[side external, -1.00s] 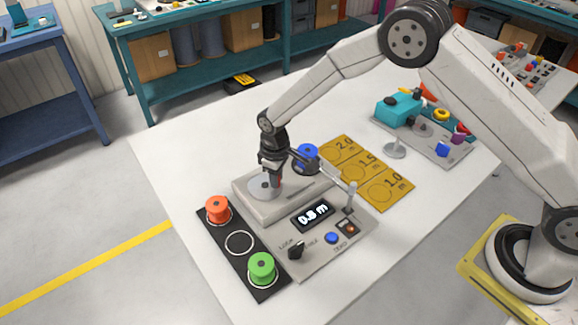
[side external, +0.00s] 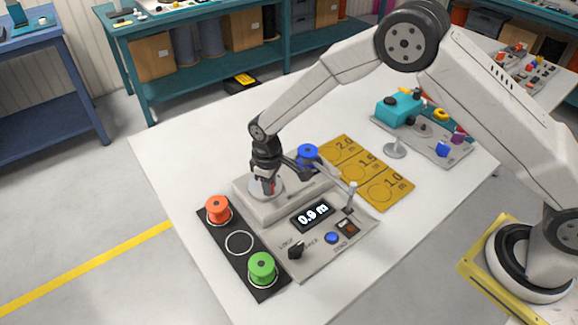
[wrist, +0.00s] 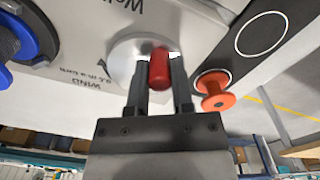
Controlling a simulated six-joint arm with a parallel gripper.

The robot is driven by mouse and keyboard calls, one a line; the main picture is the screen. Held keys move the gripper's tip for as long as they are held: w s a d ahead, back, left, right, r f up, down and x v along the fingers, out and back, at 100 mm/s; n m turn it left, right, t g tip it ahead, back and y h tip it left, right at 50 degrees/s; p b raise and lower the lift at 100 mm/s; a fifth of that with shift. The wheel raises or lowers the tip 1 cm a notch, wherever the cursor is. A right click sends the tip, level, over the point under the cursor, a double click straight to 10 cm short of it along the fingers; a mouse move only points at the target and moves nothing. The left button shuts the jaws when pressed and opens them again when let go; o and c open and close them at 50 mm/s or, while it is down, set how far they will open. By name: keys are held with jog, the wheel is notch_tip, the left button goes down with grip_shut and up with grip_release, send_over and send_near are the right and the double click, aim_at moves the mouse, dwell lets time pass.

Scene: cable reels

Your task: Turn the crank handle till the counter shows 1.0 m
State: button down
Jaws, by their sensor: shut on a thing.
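The crank has a round grey disc (side external: 278,190) on top of the grey machine (side external: 300,207). Its red handle (wrist: 160,68) stands between my fingers in the wrist view. My gripper (wrist: 158,85) is shut on this handle; in the side view my gripper (side external: 267,186) is over the disc and hides much of it. The counter display (side external: 313,215) on the front panel reads 0.9 m. A blue reel (side external: 307,153) sits on the machine behind my gripper; it also shows at the left of the wrist view (wrist: 28,40).
An orange reel (side external: 218,209) and a green reel (side external: 262,268) stand on a black strip (side external: 226,229), with an empty ring between them. A black knob (side external: 296,251), a blue button (side external: 332,238) and a lever (side external: 351,193) are on the panel. A yellow board (side external: 367,179) lies behind.

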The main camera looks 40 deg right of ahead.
aim_at(256, 191)
jog(key=shift+w+a, duration=0.25)
jog(key=shift+a, duration=0.35)
jog(key=shift+w+a, duration=0.45)
jog(key=shift+w, duration=0.2)
jog(key=shift+w+a, duration=0.2)
jog(key=shift+w, duration=0.35)
jog(key=c, duration=0.5)
grip_release()
jog(key=shift+c, duration=0.2)
